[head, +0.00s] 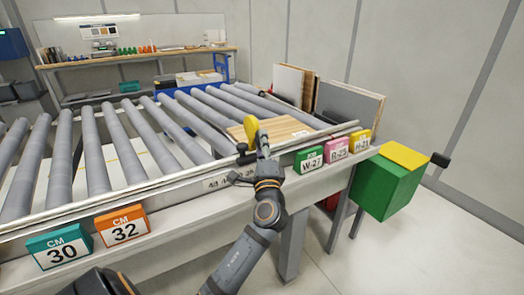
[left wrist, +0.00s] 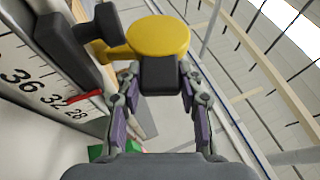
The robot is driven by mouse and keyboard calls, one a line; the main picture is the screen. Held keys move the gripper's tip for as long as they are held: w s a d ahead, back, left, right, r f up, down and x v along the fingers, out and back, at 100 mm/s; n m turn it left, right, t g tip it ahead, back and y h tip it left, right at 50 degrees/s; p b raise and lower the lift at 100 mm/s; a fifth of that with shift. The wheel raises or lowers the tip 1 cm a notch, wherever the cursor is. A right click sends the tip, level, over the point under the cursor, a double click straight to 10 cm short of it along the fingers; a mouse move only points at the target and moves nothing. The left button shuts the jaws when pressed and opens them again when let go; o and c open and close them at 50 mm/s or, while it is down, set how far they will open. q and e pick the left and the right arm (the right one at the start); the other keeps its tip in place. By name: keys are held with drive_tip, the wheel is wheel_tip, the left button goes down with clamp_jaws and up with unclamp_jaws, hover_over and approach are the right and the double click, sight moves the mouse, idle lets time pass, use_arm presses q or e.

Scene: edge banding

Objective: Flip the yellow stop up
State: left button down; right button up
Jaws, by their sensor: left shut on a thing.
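The yellow stop (head: 250,128) is a round yellow paddle at the front rail of the roller conveyor, beside a wooden board (head: 278,131). It stands up above the rail at a tilt. In the left wrist view the yellow stop (left wrist: 150,38) has its disc just beyond the fingertips, with a yellow arm running left to a dark block (left wrist: 75,35). My left gripper (head: 262,148) is at the stop from the front side. In the left wrist view my left gripper (left wrist: 160,78) is shut on a dark part at the disc's edge. My right gripper does not show.
A ruler scale (left wrist: 40,85) with a red pointer runs along the rail. Labelled blocks, including an orange one (head: 122,227) and a green one (head: 309,160), sit on the front edge. A green box (head: 385,188) stands at the right. Open floor lies in front.

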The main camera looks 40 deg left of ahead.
use_arm(q)
drive_tip(key=c, duration=0.8)
unclamp_jaws()
drive_tip(key=shift+c, duration=0.2)
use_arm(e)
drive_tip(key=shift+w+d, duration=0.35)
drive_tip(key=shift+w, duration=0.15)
use_arm(q)
drive_tip(key=shift+d+f, duration=0.1)
drive_tip(key=v, duration=0.7)
drive_tip(key=shift+s, duration=0.25)
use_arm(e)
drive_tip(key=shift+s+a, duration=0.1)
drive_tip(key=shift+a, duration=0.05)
use_arm(q)
drive_tip(key=shift+d, duration=0.1)
